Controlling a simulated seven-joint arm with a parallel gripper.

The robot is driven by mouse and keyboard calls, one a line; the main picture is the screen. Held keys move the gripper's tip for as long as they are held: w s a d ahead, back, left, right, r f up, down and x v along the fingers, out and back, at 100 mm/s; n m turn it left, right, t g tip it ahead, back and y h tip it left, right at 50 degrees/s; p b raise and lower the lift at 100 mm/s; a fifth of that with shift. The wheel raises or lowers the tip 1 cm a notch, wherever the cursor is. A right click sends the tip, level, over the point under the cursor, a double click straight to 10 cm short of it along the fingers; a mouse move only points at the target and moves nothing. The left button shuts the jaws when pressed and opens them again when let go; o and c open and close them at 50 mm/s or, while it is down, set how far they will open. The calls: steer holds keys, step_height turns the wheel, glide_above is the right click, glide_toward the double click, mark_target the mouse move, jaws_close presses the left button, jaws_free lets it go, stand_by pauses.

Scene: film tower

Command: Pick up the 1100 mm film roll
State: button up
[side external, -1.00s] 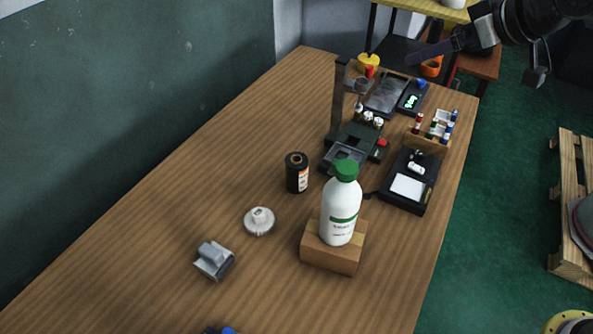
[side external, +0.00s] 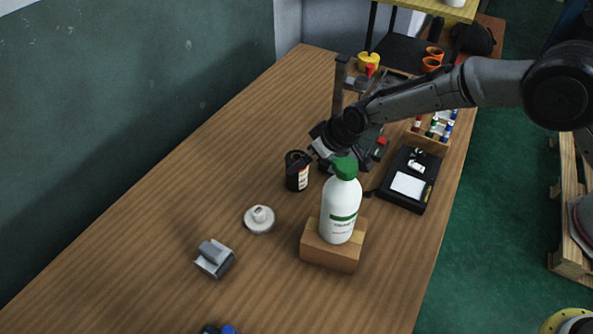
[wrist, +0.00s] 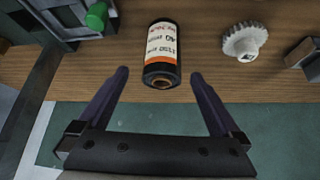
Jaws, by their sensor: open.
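The film roll (side external: 297,178) is a dark upright cylinder with a white and orange label, standing on the wooden table. In the wrist view the roll (wrist: 161,50) appears between the fingertips, its label facing me; I cannot read its number for sure. My gripper (wrist: 160,74) is open and empty, with one finger on either side of the roll's near end in the picture and gaps on both sides. In the side view my gripper (side external: 312,157) is beside the upper right of the roll, partly overlapping it; contact cannot be told.
A white bottle (side external: 341,208) with a green cap stands on a wooden block (side external: 331,252) in front of the gripper. A white round piece (side external: 259,219) and a grey device (side external: 214,259) lie at left front. A black device (side external: 408,185) is at right. The table's left side is clear.

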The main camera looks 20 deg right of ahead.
steer(key=shift+a+x, duration=0.2)
steer(key=shift+x, duration=3.95)
steer(key=shift+r, duration=0.15)
steer(key=c, duration=1.6)
